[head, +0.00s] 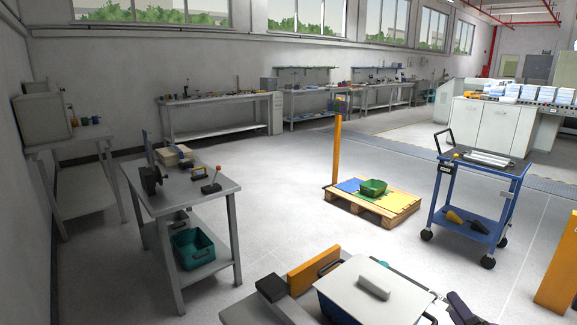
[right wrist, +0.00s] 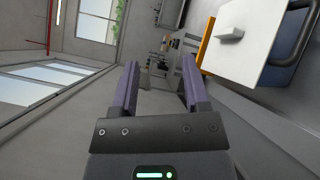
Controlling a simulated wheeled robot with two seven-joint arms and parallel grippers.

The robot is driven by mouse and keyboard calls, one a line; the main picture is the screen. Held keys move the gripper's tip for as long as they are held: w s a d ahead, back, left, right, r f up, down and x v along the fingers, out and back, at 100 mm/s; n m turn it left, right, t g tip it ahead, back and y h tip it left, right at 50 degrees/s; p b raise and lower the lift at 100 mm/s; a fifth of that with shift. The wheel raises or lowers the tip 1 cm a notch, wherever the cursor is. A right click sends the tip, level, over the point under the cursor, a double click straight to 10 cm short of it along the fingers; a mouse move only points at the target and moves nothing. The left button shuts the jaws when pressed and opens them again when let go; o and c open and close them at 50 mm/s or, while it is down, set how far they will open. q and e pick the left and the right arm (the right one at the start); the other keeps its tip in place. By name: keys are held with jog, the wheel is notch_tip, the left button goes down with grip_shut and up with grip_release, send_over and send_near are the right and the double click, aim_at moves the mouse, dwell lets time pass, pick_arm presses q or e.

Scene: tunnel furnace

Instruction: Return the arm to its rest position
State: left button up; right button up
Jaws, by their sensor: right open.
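My right gripper (head: 447,308) shows at the bottom right of the head view, beside a box with a white lid (head: 350,285). In the right wrist view the two fingers of my right gripper (right wrist: 159,64) stand apart with nothing between them. The white lid (right wrist: 240,52) with its grey handle is to the right of the fingers there, apart from them. Most of the right arm is out of view. My left gripper is not in view.
An orange block (head: 314,270) stands beside the box.

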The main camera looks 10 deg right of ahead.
jog(key=s+a+f+m+g+y, duration=0.2)
jog(key=s+a+f+m+g, duration=0.65)
jog(key=a+m, duration=0.2)
jog(key=s+a+f+m+g+y, duration=0.1)
jog(key=s+a+f+m+g, duration=0.6)
jog(key=s+a+m, duration=0.3)
jog(key=s+d+f+n+g+b, duration=0.1)
jog(key=s+f+b, duration=0.2)
jog(key=f, duration=1)
jog(key=s+d+f+n+g+b, duration=0.1)
jog(key=s+f+b, duration=0.15)
jog(key=f, duration=0.95)
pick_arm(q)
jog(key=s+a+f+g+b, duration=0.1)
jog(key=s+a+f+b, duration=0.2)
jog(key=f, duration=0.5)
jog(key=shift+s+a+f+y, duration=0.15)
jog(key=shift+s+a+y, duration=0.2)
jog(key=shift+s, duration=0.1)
pick_arm(e)
jog(key=s+d+f+g+h, duration=0.1)
jog(key=s+d+f, duration=0.3)
jog(key=s+f, duration=0.7)
jog(key=s, duration=0.2)
jog(key=shift+s+d+g, duration=0.15)
jog(key=shift+s+g, duration=0.2)
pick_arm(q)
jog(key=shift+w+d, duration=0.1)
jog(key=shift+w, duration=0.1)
